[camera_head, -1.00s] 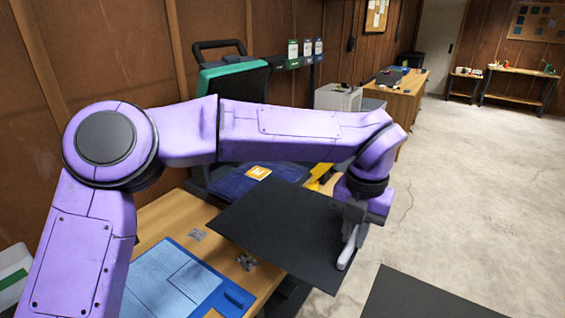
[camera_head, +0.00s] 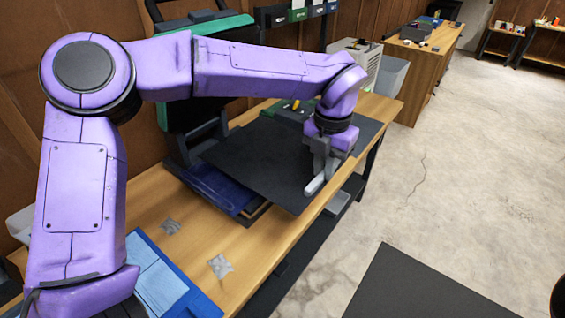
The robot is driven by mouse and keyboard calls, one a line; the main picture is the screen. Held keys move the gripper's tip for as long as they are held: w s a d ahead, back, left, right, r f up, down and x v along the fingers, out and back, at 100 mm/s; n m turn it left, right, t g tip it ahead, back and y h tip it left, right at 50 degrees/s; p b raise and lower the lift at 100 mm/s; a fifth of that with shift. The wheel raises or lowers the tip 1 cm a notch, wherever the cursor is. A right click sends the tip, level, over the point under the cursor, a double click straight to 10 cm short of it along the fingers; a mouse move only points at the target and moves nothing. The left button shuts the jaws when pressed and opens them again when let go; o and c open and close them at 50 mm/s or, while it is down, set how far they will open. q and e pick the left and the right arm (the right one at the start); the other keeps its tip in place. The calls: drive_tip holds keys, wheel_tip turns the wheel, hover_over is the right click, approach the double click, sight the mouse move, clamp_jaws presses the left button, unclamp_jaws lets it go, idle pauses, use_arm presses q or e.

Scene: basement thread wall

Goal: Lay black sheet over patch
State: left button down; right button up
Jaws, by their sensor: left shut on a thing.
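The black sheet (camera_head: 270,155) is a flat dark panel lying over the blue folded cloth or tray (camera_head: 222,187) on the wooden table. My left gripper (camera_head: 318,183) is shut on the sheet's near right edge. The orange patch seen earlier on the blue area is hidden now, with the sheet over that place. I cannot tell whether the sheet touches it or hovers just above. My right gripper is not in view.
The wooden table (camera_head: 255,246) has two small grey squares on its bare middle. A blue board (camera_head: 150,262) lies at the near left. A green-topped black chair-like object (camera_head: 230,24) stands behind. A dark mat (camera_head: 415,285) lies on the open concrete floor at right.

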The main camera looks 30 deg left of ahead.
sight(291, 160)
use_arm(q)
drive_tip(key=a, duration=0.3)
drive_tip(key=w+a+p, duration=0.1)
drive_tip(key=a, duration=0.1)
drive_tip(key=w+a+p, duration=0.1)
drive_tip(key=a, duration=0.2)
drive_tip(key=shift+w+a+f, duration=0.1)
drive_tip(key=shift+w+a, duration=0.1)
drive_tip(key=shift+a, duration=0.1)
drive_tip(key=f+p, duration=0.1)
drive_tip(key=f, duration=0.3)
drive_tip(key=f+p, duration=0.1)
drive_tip(key=f, duration=0.1)
drive_tip(key=shift+a+f+p, duration=0.3)
drive_tip(key=shift+p, duration=0.05)
drive_tip(key=shift+s+a+f, duration=0.1)
drive_tip(key=shift+f, duration=0.25)
drive_tip(key=shift+f+b, duration=0.35)
drive_tip(key=shift+f, duration=0.05)
drive_tip(key=c, duration=1.1)
unclamp_jaws()
drive_tip(key=shift+r, duration=0.1)
